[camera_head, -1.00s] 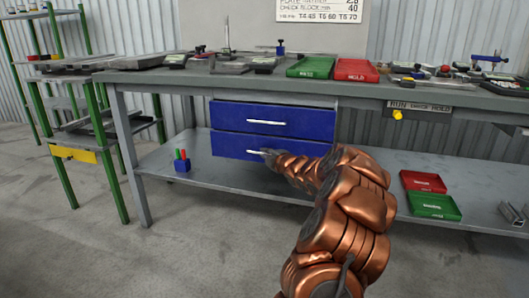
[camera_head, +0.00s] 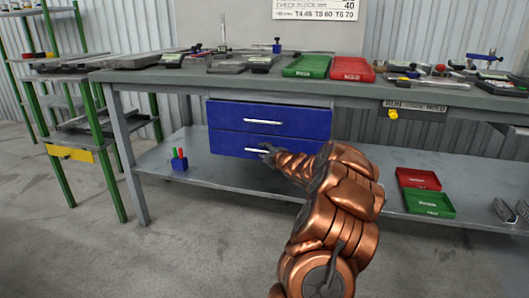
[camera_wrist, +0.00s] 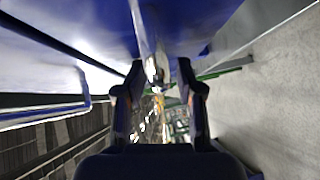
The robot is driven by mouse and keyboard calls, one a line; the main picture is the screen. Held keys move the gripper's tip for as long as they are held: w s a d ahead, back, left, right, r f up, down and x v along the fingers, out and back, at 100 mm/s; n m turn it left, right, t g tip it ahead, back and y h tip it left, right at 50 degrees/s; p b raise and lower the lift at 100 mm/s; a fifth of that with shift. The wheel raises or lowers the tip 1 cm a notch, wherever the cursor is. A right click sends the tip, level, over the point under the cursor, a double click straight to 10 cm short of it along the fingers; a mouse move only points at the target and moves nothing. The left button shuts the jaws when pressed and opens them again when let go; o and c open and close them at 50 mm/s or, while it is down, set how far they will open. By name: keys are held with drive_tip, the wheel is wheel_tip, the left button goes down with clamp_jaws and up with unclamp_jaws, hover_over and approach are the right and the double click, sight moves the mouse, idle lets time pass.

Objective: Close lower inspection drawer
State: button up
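The lower inspection drawer (camera_head: 232,145) is a blue front with a pale bar handle, below a matching upper drawer (camera_head: 225,112) under the bench top. Its front looks close to level with the upper one; any small gap is hard to judge. My gripper (camera_head: 267,152) is at the lower handle, partly hidden by my copper-coloured arm. In the wrist view, the two dark fingers of my gripper (camera_wrist: 160,75) stand apart. The pale handle bar (camera_wrist: 148,40) runs between them, against the blue drawer front, with no clear contact on both sides.
The workbench (camera_head: 160,78) carries a green tray (camera_head: 306,66), a red tray (camera_head: 352,69) and gauges. The lower shelf (camera_head: 215,174) holds a blue block with coloured pegs (camera_head: 179,162) at left, and red and green trays (camera_head: 428,203) at right. Floor in front is clear.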

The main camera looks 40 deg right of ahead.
drive_tip(key=shift+s, duration=0.1)
drive_tip(key=v, duration=1.2)
idle(0.5)
drive_tip(key=s+a+r+m+g+p, duration=0.1)
drive_tip(key=a+r+m+g+p, duration=0.55)
drive_tip(key=a+r+p, duration=1.15)
drive_tip(key=s+a+r+m+g+y+p, duration=0.1)
drive_tip(key=s+a+r+m+g+p, duration=0.1)
drive_tip(key=s+a+r+p, duration=0.3)
drive_tip(key=s+a+r+m+g+y+p, duration=0.1)
drive_tip(key=s+a+r+g+p, duration=0.4)
drive_tip(key=s+a+p, duration=0.5)
drive_tip(key=s+a+r+m+g+y+p, duration=0.2)
drive_tip(key=s+a+r+m+g+p, duration=0.2)
drive_tip(key=s+a, duration=0.8)
drive_tip(key=s+r+p, duration=0.2)
drive_tip(key=s+p, duration=0.2)
drive_tip(key=s, duration=0.2)
drive_tip(key=shift+a+r, duration=0.15)
drive_tip(key=shift+a, duration=0.2)
drive_tip(key=shift+s, duration=0.15)
